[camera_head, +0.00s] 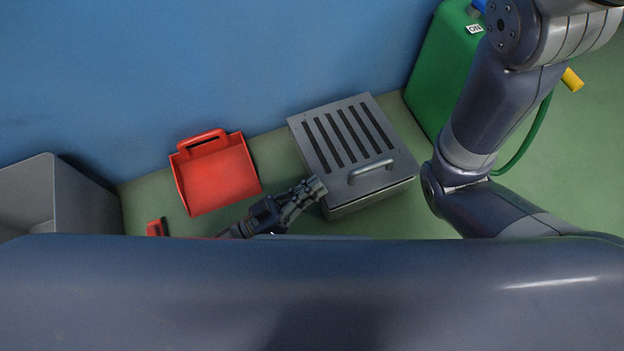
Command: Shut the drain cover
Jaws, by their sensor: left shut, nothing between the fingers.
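The drain cover (328,142) is a grey slatted lid with a bar handle (371,171) near its front edge. It lies over a grey box-shaped drain (372,203) on the green floor against the blue wall. The lid looks flat or nearly flat, and I cannot tell whether a small gap is left under its front edge. My left gripper (316,188) is shut and empty at the cover's front left corner, left of the handle. I cannot tell whether it touches the cover. My right arm shows at the right, but its gripper is out of view.
A red dustpan (217,178) lies left of the cover, with a small red piece (156,227) nearby. A grey bin (75,202) stands at far left. A green canister (437,72) with a green hose (529,143) stands right of the cover. My own body hides the foreground.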

